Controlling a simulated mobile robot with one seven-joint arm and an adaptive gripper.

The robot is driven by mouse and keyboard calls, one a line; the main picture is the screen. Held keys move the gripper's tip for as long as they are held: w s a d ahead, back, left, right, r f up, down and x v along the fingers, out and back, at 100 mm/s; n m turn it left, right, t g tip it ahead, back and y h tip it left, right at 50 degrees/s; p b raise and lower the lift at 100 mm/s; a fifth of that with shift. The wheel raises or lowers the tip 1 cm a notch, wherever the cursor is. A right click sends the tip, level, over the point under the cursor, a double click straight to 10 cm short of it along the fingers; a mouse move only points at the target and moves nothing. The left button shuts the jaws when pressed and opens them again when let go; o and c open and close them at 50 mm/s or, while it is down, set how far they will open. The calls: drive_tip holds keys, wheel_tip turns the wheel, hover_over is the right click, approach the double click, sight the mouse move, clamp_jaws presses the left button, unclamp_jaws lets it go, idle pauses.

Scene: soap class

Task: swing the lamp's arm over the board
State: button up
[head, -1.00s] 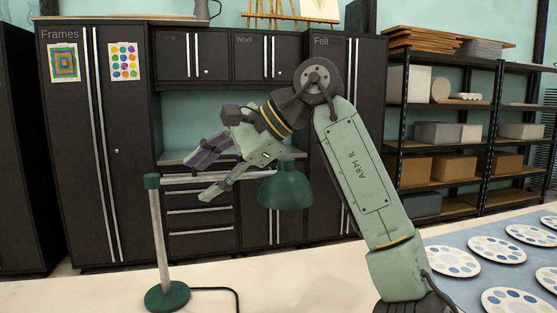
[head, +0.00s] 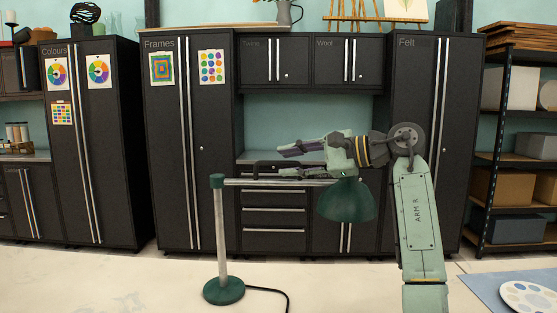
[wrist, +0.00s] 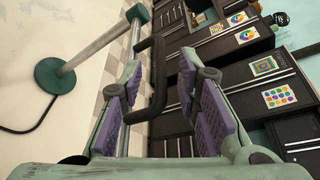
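The lamp has a green base (head: 224,291), a grey upright pole (head: 221,240) and a level arm (head: 245,182) reaching right to a green shade (head: 347,202). A dark bracket-shaped handle (head: 262,164) stands up from the lamp's arm; it also shows in the wrist view (wrist: 158,75). My gripper (head: 286,162) is level just above the lamp's arm, fingers pointing left. In the wrist view my gripper (wrist: 160,65) is open, with the handle in the gap between its purple-padded fingers and apart from the right one. I cannot make out a board.
The lamp stands on a pale tabletop (head: 130,285), its black cord (head: 275,291) trailing right. A palette (head: 528,296) lies on a blue-grey mat at the right edge. Dark cabinets (head: 190,120) stand behind. The tabletop left of the lamp is clear.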

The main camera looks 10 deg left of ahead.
sight(283, 163)
drive_tip(key=shift+p+x, duration=0.35)
drive_tip(key=shift+x, duration=1.55)
drive_tip(key=shift+c, duration=0.5)
clamp_jaws()
